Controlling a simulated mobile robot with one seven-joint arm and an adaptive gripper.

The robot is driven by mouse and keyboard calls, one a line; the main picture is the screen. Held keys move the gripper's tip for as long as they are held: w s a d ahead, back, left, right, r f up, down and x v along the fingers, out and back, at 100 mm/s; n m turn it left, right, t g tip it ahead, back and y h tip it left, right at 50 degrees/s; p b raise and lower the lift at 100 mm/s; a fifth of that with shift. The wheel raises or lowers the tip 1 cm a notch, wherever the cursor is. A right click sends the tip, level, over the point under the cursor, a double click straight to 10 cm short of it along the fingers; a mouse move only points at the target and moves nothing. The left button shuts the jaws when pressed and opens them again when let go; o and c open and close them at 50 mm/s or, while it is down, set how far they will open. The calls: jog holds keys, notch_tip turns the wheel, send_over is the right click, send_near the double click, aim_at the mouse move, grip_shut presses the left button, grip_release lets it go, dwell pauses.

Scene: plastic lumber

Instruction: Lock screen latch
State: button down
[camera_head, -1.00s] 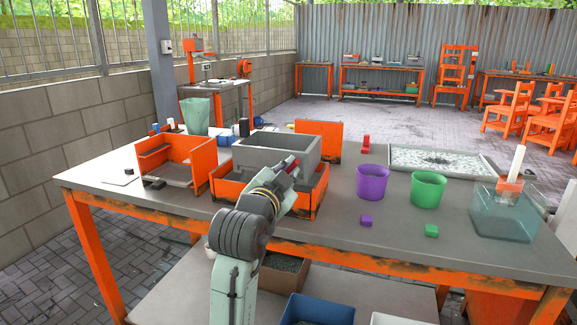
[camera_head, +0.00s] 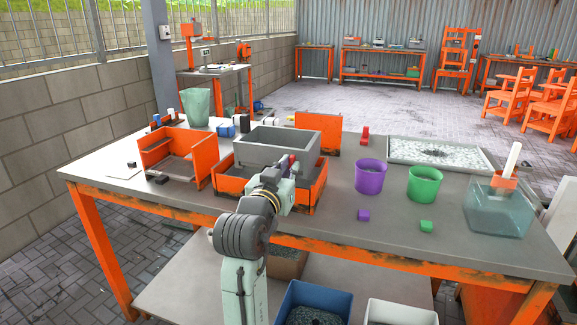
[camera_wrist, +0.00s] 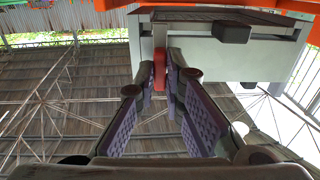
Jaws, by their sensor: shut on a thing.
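The grey screen box (camera_head: 262,153) sits in an orange tray (camera_head: 232,181) on the table. My gripper (camera_head: 289,166) is at the box's near right side. In the wrist view my gripper (camera_wrist: 166,78) has its purple-padded fingers close together on a narrow red piece, which looks like the latch (camera_wrist: 160,52). The red piece stands against the left end of the grey box (camera_wrist: 195,45). A dark block (camera_wrist: 232,32) shows on the box's near edge in that view. The fingers hide part of the red piece, so its exact position cannot be told.
An open orange box (camera_head: 163,148) stands left of the tray. A purple bucket (camera_head: 370,177) and a green bucket (camera_head: 424,185) stand to the right, with small cubes before them. A clear bin (camera_head: 498,210) is at the far right. A grey tray of granules (camera_head: 465,156) lies behind.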

dwell(0.5)
jog(key=c, duration=1.7)
grip_release()
jog(key=v, duration=1.2)
